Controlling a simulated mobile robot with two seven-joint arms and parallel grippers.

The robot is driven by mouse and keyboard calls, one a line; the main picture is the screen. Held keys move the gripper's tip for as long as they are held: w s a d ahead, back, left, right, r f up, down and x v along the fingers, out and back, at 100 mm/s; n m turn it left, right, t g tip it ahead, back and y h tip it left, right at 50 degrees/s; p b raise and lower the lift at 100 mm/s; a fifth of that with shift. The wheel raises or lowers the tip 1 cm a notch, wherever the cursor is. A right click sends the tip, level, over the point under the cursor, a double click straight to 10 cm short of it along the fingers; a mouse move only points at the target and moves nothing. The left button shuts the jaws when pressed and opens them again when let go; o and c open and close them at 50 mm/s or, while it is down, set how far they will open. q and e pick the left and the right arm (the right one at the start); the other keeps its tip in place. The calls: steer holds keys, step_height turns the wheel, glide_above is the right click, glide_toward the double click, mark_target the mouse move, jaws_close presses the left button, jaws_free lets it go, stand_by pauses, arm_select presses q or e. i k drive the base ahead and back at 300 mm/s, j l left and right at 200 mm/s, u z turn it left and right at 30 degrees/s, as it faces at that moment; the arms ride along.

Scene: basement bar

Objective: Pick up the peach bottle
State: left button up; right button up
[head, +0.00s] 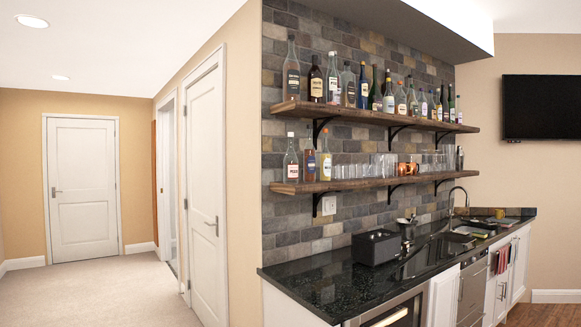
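Three bottles stand upright at the left end of the lower wooden shelf (345,184). The leftmost is a clear bottle (291,152) with a white label and reddish lettering that may read peach, though it is too small to be sure. Beside it are a darker bottle (309,158) with an orange-brown look and a bottle with yellow-orange contents (325,146). Which one is the peach bottle I cannot tell for certain. Neither of my grippers is in view.
Many bottles line the upper shelf (370,115). Glasses and copper mugs stand further right on the lower shelf. Below, the dark counter (310,285) holds a black box (376,248) and a sink with a faucet. Carpeted floor (100,295) at left is clear.

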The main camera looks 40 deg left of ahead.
mark_target(290, 161)
steer(key=i+j+u, duration=0.2)
steer(key=j, duration=0.3)
steer(key=i+j+u, duration=0.15)
steer(key=i+j, duration=0.25)
steer(key=i+j+u, duration=0.2)
steer(key=j, duration=0.35)
steer(key=i, duration=0.1)
